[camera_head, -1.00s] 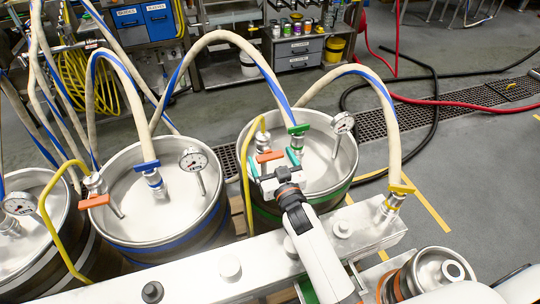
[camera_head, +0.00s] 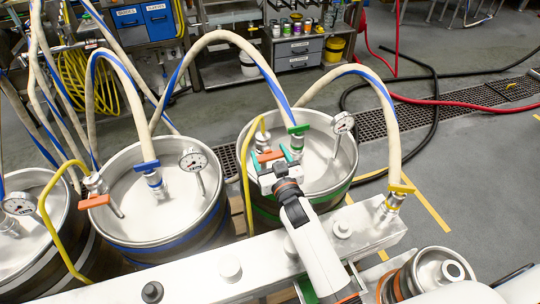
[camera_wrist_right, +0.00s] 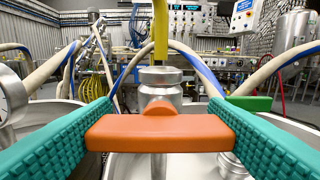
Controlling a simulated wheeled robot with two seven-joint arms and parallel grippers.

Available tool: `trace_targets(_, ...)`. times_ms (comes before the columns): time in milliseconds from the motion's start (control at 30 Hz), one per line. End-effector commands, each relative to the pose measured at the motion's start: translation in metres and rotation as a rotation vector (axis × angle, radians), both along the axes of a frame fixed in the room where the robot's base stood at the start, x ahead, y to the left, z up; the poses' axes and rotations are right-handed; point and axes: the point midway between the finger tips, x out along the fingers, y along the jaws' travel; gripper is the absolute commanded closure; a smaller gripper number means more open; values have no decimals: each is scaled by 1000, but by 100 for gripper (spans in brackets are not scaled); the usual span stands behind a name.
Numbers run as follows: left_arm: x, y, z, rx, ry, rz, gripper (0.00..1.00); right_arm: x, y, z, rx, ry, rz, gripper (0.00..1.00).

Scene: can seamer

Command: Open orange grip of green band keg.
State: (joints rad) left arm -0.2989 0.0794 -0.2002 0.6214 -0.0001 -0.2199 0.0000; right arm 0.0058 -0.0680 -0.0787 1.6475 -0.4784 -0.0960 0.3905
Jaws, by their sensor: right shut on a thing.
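The green band keg (camera_head: 320,180) stands right of the blue band keg, with a steel top and a green stripe round its side. Its orange grip (camera_head: 271,156) is a short bar on the fitting under a yellow hose at the top's left side. My right gripper (camera_head: 272,157) reaches over the beam to it. In the right wrist view the orange grip (camera_wrist_right: 160,132) lies level between the two teal fingers, which press on its two ends. The grip's steel fitting (camera_wrist_right: 160,84) stands upright behind it. My left gripper is not in view.
A green tag and hose coupling (camera_head: 298,129) and a pressure gauge (camera_head: 342,122) stand close by on the same keg. A yellow hose (camera_head: 246,175) bends down just left of the grip. The steel beam (camera_head: 200,270) runs in front of the kegs.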

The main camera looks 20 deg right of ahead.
Motion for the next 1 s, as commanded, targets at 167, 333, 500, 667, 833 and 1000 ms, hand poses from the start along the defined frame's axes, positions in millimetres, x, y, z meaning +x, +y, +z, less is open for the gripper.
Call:
trace_targets(167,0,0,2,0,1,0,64,0,1,0,-69,-2,0,54)
trace_targets(333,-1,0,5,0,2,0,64,0,1,1,-188,-7,-1,54)
trace_targets(500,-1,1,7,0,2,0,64,0,1,0,-335,-12,-1,54)
trace_targets(667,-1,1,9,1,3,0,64,0,1,0,-469,-16,-1,54)
trace_targets(833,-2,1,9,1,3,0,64,0,2,-1,-592,-20,-1,54)
trace_targets(1000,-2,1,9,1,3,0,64,0,2,-1,-684,-23,-1,54)
